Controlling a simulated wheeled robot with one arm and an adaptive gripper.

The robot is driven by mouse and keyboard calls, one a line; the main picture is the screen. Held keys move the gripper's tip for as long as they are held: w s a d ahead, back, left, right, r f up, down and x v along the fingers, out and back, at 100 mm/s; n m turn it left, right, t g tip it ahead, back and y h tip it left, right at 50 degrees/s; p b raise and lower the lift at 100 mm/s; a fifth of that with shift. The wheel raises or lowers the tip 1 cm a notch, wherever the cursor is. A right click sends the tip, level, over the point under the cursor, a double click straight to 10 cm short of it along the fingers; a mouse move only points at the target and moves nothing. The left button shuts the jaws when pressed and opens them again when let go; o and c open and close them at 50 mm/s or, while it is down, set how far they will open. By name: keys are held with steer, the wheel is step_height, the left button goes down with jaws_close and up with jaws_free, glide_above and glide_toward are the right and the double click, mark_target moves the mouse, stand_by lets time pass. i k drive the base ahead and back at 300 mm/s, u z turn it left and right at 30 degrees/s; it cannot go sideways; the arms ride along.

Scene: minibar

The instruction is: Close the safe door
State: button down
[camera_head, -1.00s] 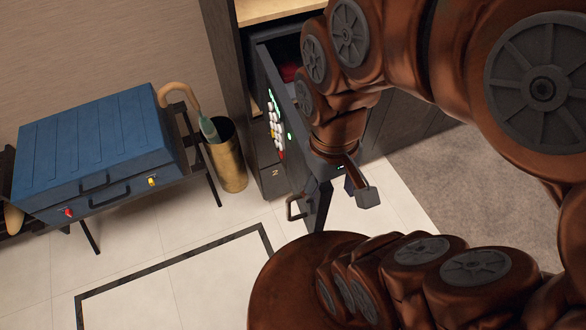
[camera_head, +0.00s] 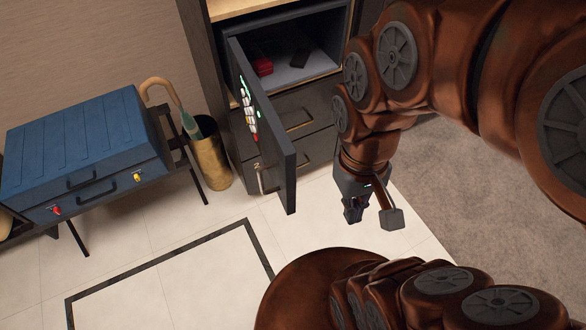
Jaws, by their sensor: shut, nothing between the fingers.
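The safe door (camera_head: 267,135) stands open, a dark panel swung out toward the front, with a keypad of white buttons (camera_head: 249,112) and small green lights on its left face. The safe (camera_head: 290,67) behind it is a dark box in the cabinet, with a red item (camera_head: 262,66) and a small black item (camera_head: 299,57) inside. My gripper (camera_head: 352,214) points down to the right of the door, in front of the cabinet drawers. It appears apart from the door, shut and empty.
Drawers with handles (camera_head: 299,121) sit under the safe. A brass umbrella stand (camera_head: 210,160) is left of the cabinet. A blue suitcase (camera_head: 85,150) lies on a rack further left. The tiled floor (camera_head: 160,240) in front is clear.

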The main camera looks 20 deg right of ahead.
mark_target(278, 154)
steer(key=z, duration=0.9)
steer(key=k, duration=0.95)
steer(key=u, duration=1.4)
steer(key=i, duration=0.5)
